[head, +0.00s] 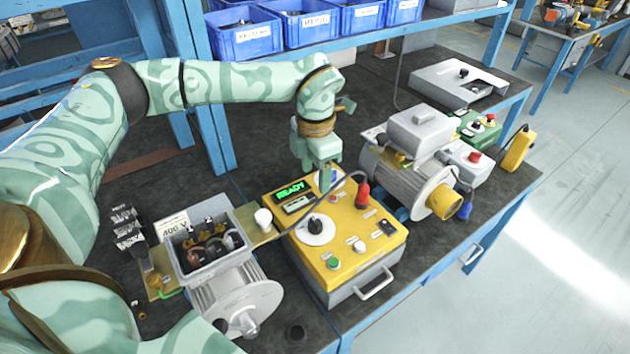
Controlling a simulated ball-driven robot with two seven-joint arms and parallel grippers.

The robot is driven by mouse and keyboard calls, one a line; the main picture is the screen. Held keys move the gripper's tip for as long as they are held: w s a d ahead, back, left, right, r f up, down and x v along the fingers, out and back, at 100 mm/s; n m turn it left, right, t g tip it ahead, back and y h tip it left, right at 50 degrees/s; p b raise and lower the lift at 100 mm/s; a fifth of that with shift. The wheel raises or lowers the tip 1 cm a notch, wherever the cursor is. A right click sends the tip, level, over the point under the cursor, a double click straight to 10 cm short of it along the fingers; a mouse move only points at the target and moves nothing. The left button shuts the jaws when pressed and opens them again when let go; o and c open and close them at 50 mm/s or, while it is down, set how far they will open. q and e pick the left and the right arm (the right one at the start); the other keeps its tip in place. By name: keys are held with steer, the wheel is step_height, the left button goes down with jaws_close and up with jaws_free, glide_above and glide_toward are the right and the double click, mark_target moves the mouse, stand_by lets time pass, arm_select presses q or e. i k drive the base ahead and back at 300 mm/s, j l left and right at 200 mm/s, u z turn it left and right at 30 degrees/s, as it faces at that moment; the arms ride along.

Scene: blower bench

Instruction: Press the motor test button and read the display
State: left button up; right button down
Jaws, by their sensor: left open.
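A yellow test box (350,272) stands on the dark bench in the middle of the head view. Its display (291,190) is lit green and reads READY. On the panel are a green button (333,262), a white button (359,246), a black switch (387,227) and a black knob (315,226) on a white dial. The labels are too small to read, so I cannot tell which is the motor test button. My left gripper (325,184) is open and points down over the box's back edge, just right of the display, hiding part of the panel. My right gripper is not in view.
An open motor terminal box (212,258) stands left of the tester, and a grey motor (395,185) behind it to the right. A red plug (362,194) with a cable rises from the panel. Blue bins (243,40) line the back shelf.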

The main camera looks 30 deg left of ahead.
mark_target(333, 262)
steer(key=k+l, duration=0.8)
steer(key=k, duration=0.05)
